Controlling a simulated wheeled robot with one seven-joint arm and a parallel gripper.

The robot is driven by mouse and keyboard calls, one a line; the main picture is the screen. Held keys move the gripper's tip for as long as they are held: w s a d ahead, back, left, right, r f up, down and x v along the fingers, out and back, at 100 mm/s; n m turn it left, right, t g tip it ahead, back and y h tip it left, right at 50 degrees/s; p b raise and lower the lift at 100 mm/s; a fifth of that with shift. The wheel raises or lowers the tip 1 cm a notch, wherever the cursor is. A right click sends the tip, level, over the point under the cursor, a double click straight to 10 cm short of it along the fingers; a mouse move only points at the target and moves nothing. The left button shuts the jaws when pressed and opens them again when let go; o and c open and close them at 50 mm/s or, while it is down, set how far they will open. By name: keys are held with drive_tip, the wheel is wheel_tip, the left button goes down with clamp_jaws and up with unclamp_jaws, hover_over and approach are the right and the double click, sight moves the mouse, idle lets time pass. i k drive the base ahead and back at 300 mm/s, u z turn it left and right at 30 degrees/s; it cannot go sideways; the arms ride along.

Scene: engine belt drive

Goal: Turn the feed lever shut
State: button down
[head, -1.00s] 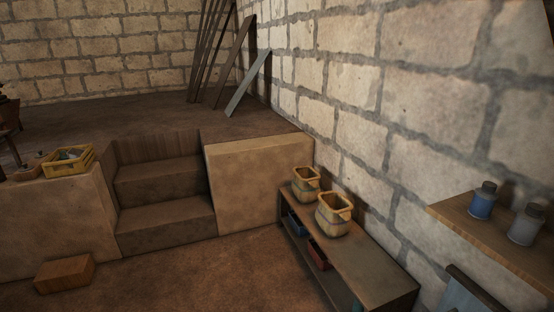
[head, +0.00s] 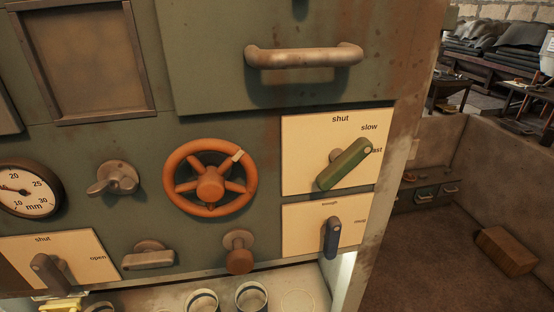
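A green lever (head: 343,165) sits on a cream plate (head: 305,150) marked shut, slow and a partly covered word ending in "ast". The lever is tilted, its upper right end beside that covered word and away from the shut mark at the top. A grey lever (head: 48,273) sits on another cream plate (head: 85,250) marked shut and open, at the lower left. No label in view says feed. My gripper is not in view.
Between the levers are an orange handwheel (head: 210,178), a grey wing knob (head: 117,178) and a brown knob (head: 238,252). A blue lever (head: 332,238) sits below the green one. A bar handle (head: 305,56) juts out above. Cups (head: 252,297) stand on a ledge below.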

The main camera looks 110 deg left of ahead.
sight(343, 162)
drive_tip(key=u, duration=0.35)
drive_tip(key=i, duration=0.1)
drive_tip(key=u, duration=2.25)
drive_tip(key=k, duration=0.8)
drive_tip(key=u, duration=0.2)
drive_tip(key=i, duration=0.8)
drive_tip(key=z, duration=0.35)
drive_tip(key=k, duration=0.3)
drive_tip(key=u, duration=0.05)
